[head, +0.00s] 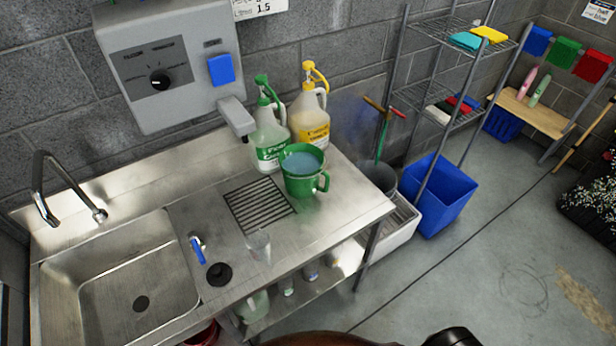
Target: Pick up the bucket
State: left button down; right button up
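A green bucket-like jug (303,176) with a side handle stands upright on the steel counter (345,205), to the right of the drain grate. It holds a blue liquid. A blue square bin (446,198) stands on the floor to the right of the counter. A grey bucket (383,180) is partly hidden behind the counter's right end, with a green-handled tool rising from it. I cannot tell which of these the task calls the bucket. Neither of my grippers can be made out in the head view.
Two pump jugs, one green-topped (270,135) and one yellow-topped (311,115), stand behind the green jug. A clear cup (258,246) and blue valve (197,249) are near the counter's front, beside the sink (75,285). A wire shelf (455,40) stands right. Floor at right is mostly clear.

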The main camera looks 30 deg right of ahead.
aim_at(302, 164)
jog(key=k, duration=0.45)
jog(key=z, duration=1.2)
jog(key=i, duration=1)
jog(key=u, duration=0.9)
